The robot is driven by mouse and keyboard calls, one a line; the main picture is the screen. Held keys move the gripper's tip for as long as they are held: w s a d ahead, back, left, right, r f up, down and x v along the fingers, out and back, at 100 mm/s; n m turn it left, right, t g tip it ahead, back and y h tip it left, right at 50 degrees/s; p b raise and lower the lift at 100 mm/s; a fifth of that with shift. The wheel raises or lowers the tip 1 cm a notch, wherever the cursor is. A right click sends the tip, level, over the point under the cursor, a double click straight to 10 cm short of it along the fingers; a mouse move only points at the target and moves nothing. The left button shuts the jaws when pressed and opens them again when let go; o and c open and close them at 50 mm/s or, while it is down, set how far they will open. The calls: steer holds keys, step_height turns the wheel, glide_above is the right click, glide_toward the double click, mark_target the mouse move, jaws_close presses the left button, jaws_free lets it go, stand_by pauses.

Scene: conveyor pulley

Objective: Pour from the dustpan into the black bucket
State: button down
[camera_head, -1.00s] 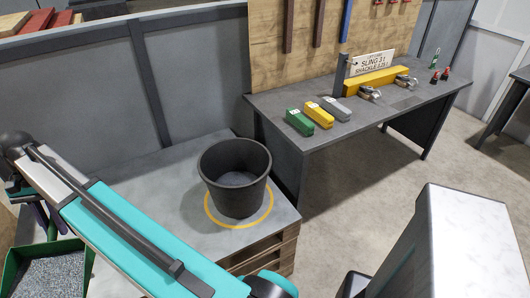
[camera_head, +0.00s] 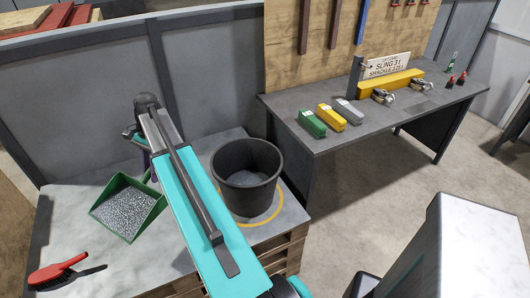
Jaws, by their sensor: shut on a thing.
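The black bucket (camera_head: 228,152) stands upright inside a yellow ring on the grey-topped pallet. Some grey material shows at its bottom. The green dustpan (camera_head: 147,223) is full of grey granules and is left of the bucket, apart from it. My gripper (camera_head: 146,172) is shut on the dustpan at its handle end, behind the pan; my teal arm partly hides the fingers and handle. I cannot tell exactly how high the pan is above the pallet top.
A red brush (camera_head: 62,270) with black bristles lies on the pallet top (camera_head: 185,248) at the front left. A workbench (camera_head: 290,106) at the right holds green, yellow and grey boxes and shackles. A grey panel wall (camera_head: 75,105) stands behind the pallet.

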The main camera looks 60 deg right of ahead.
steer(key=s+d+f+m+t+p, duration=0.1)
steer(key=s+d+m, duration=0.3)
steer(key=s+d, duration=0.55)
steer(key=s+d+f+m+t+p, duration=0.15)
steer(key=s+d+m, duration=0.25)
steer(key=s+d, duration=0.55)
steer(key=s+d+m+h+p, duration=0.1)
steer(key=s+d+m, duration=0.2)
steer(key=s+d, duration=0.4)
steer(key=s+d+m+h+p, duration=0.1)
steer(key=s+d+m, duration=0.3)
steer(key=s+d, duration=0.4)
steer(key=s, duration=0.7)
steer(key=shift+s+d+f+m+t+h, duration=0.25)
steer(key=shift+s+f+m+t+h, duration=0.05)
steer(key=shift+t, duration=0.05)
steer(key=shift+r+p, duration=0.1)
steer(key=shift+p, duration=0.25)
steer(key=r+p, duration=0.1)
steer(key=w+r+g+p, duration=0.1)
steer(key=r+g+p, duration=0.1)
steer(key=r, duration=0.1)
steer(key=shift+w+a, duration=0.15)
steer(key=shift+w, duration=0.15)
steer(key=shift+r+p, duration=0.15)
steer(key=shift+p, duration=0.2)
